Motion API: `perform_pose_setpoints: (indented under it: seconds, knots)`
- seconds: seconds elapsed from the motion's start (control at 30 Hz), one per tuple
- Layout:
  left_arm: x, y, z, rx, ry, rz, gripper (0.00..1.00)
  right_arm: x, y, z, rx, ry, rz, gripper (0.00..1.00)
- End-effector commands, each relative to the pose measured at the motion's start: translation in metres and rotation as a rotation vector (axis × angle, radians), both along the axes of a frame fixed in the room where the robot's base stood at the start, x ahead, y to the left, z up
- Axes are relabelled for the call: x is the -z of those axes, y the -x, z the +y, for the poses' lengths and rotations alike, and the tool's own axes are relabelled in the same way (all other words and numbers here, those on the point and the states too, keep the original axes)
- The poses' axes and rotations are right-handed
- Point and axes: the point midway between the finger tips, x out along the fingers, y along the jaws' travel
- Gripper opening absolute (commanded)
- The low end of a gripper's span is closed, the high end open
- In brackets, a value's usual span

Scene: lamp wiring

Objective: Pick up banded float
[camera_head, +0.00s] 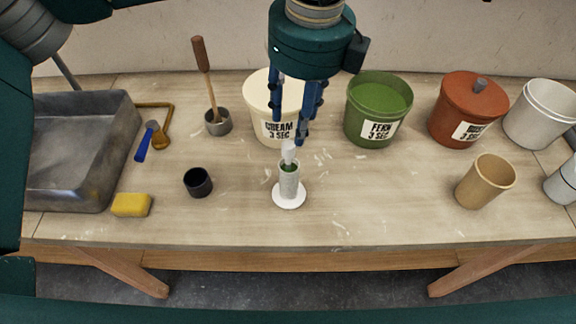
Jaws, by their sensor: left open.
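I take the banded float (289,147) to be the slim white piece sticking up from a grey cylinder (289,183) on a round white base (289,200) at the table's middle. Something green shows at the cylinder's mouth. No band can be made out clearly. My left gripper (290,130) points down over the cylinder, open, with its blue fingertips close to the float's top. Whether they touch it cannot be told. My right gripper is not in view.
Behind stand a cream bucket (258,105), a green bucket (372,122) and a lidded rust bucket (462,112). A dark cup (198,182), yellow sponge (131,205) and grey basin (75,150) are left. A tan cup (484,182) is right. The front middle is clear.

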Motion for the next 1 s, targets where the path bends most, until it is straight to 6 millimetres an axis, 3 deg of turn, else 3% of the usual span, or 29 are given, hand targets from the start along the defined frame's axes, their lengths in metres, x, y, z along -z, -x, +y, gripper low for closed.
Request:
perform_pose_setpoints:
  seconds: [0.1, 0.3, 0.47, 0.7, 0.83, 1.0]
  knots:
    - [0.007, -0.006, 0.009, -0.021, -0.028, -0.015, 0.43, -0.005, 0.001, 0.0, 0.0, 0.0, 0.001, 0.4]
    - [0.038, -0.009, 0.011, -0.019, -0.025, -0.012, 0.43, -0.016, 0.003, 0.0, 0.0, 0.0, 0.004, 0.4]
    - [0.051, -0.01, 0.012, -0.017, -0.022, -0.013, 0.43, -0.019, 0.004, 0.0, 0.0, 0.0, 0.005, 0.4]
    - [0.076, -0.017, 0.014, -0.016, -0.022, -0.009, 0.43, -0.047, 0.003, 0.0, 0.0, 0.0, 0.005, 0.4]
    - [0.095, -0.019, 0.015, -0.015, -0.022, -0.009, 0.43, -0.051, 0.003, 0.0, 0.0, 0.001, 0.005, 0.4]
    - [0.103, -0.021, 0.015, -0.014, -0.019, -0.013, 0.43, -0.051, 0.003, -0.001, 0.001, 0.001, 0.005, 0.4]
